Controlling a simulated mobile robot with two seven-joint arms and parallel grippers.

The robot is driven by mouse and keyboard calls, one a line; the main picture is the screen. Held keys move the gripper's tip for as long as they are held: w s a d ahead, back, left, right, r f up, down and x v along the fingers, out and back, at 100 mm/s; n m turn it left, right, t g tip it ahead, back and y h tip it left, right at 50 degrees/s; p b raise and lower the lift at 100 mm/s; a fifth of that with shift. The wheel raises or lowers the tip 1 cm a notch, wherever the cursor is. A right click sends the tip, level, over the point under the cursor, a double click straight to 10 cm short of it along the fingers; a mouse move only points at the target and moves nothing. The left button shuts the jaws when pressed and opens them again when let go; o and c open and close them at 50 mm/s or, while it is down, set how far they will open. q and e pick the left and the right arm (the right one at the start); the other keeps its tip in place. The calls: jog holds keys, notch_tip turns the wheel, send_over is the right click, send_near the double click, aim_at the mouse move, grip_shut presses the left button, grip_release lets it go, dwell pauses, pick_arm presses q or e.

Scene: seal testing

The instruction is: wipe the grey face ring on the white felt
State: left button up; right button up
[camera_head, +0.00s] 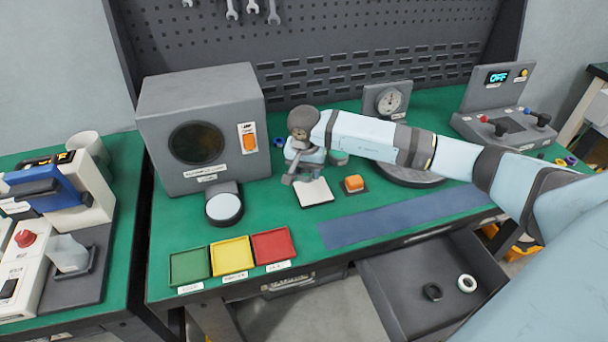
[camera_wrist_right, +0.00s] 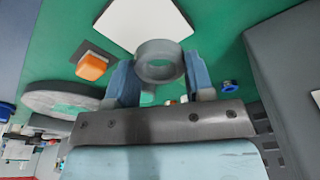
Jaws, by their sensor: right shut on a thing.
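In the right wrist view my right gripper (camera_wrist_right: 160,82) is shut on the grey face ring (camera_wrist_right: 159,61), a thick ring with an open hole. One blue finger presses on each side of it. The ring overlaps the edge of the white felt (camera_wrist_right: 135,18) in that view; I cannot tell whether they touch. In the head view the felt (camera_head: 313,193) lies flat on the green bench, and my right gripper (camera_head: 291,179) is low at its back left corner. The ring is hard to make out there. My left gripper is in neither view.
An orange block on a dark pad (camera_head: 354,184) sits right of the felt. A grey box with a dark round window (camera_head: 200,120) stands at left. Green, yellow and red trays (camera_head: 232,257) line the front. An open drawer (camera_head: 405,300) holds a black ring and a white ring.

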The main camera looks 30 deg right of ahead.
jog(key=shift+w+r, duration=0.1)
jog(key=shift+r, duration=0.6)
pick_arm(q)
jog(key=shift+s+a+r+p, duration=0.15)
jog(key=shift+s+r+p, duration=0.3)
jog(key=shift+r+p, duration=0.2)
pick_arm(e)
notch_tip(320, 180, up, 2)
jog(key=shift+r, duration=0.1)
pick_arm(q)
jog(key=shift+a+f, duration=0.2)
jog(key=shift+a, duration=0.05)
